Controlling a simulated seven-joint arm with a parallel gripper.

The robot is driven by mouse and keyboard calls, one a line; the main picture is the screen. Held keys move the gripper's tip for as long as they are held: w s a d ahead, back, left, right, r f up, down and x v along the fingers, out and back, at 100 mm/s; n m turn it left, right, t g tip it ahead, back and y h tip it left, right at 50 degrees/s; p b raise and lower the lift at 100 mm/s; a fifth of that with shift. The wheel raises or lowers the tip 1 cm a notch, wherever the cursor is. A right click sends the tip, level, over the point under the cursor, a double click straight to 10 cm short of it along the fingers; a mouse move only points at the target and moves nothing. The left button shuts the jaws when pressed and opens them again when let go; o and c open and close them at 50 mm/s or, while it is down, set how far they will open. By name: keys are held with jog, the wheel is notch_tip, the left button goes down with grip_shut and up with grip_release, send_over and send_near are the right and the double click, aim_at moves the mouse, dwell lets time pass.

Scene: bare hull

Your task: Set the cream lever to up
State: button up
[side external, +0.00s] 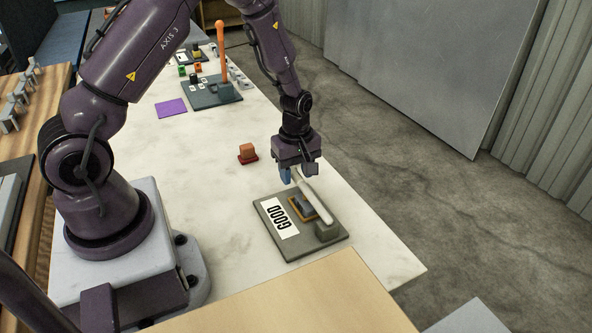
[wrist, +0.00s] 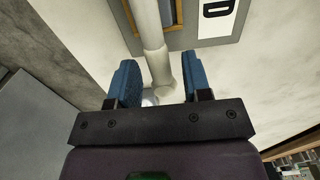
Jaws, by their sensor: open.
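My gripper (side external: 298,174) is over the lever's free end. In the wrist view the lever (wrist: 151,35) runs down between my two blue fingertips (wrist: 158,84), which are open. A gap shows on each side of the rod, and its rounded end lies between the fingers. I cannot tell of any contact.
An orange lever (side external: 221,55) stands upright on another grey plate (side external: 201,99) at the far end. A red-and-brown block (side external: 247,152) and a purple square (side external: 171,108) lie on the white table (side external: 215,205). A wooden surface (side external: 300,305) is at the front.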

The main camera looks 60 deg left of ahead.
aim_at(309, 190)
grip_shut()
jog(key=shift+r, duration=0.1)
jog(key=shift+d+r+y, duration=0.25)
jog(key=shift+r+y, duration=0.3)
jog(key=shift+r, duration=0.1)
jog(key=shift+d+r+y, duration=0.2)
jog(key=shift+r+y, duration=0.35)
jog(key=shift+r, duration=0.1)
jog(key=d+r+y, duration=0.4)
jog(key=d+y, duration=0.3)
jog(key=y, duration=0.1)
jog(key=d+r+y, duration=0.5)
jog(key=d+y, duration=0.3)
jog(key=shift+d, duration=0.2)
